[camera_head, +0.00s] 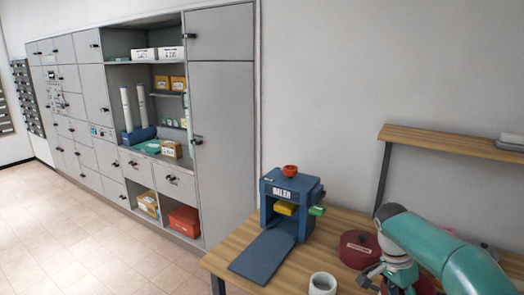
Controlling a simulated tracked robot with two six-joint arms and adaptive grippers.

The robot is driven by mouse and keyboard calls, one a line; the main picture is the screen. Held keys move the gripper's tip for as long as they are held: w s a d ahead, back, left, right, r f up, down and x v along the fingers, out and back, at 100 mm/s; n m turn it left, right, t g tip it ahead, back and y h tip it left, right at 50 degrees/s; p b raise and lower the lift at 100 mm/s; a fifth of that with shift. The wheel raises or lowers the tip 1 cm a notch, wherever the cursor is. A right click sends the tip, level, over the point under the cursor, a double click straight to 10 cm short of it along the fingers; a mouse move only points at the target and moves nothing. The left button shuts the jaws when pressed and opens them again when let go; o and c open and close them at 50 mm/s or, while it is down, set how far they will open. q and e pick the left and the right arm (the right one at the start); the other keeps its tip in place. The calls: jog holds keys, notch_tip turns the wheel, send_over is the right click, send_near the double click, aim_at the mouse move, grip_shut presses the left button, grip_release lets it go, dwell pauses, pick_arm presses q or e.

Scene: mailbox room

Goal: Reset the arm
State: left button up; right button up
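A teal and grey arm of mine comes in from the right, at the lower right of the head view, so I take it as my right arm. Its dark gripper (369,274) is over the wooden table (228,262), beside a dark red round pot (358,249). Only part of the gripper shows, and I cannot tell whether its fingers are open or shut. I see nothing clearly held in it. My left arm and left gripper are not in view.
A blue machine labelled BALER (289,205) stands on the table, its flat plate (262,256) in front. A white cup (322,284) is near the front. A wooden shelf (450,141) is behind my arm. Grey lockers (221,130) line the left wall; the tiled floor (70,245) is clear.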

jog(key=s+a+f+n+g+y+b, duration=0.1)
jog(key=s+a+f+n, duration=0.2)
jog(key=f, duration=0.5)
jog(key=s+a+f+g+y+b, duration=0.1)
jog(key=s+a+f+b, duration=0.2)
jog(key=f, duration=0.6)
jog(key=s+a+f+n+y, duration=0.1)
jog(key=s+a+f+n, duration=0.15)
jog(key=s+f, duration=0.4)
jog(key=s+a+f+n+t+y+b, duration=0.15)
jog(key=s+a+f+n+y, duration=0.25)
jog(key=s+a+f, duration=1.05)
jog(key=w+n+t, duration=0.1)
jog(key=w+d+r+n+t, duration=0.1)
jog(key=w+d+n+t, duration=0.1)
jog(key=shift+d+r, duration=0.15)
jog(key=shift+r, duration=0.15)
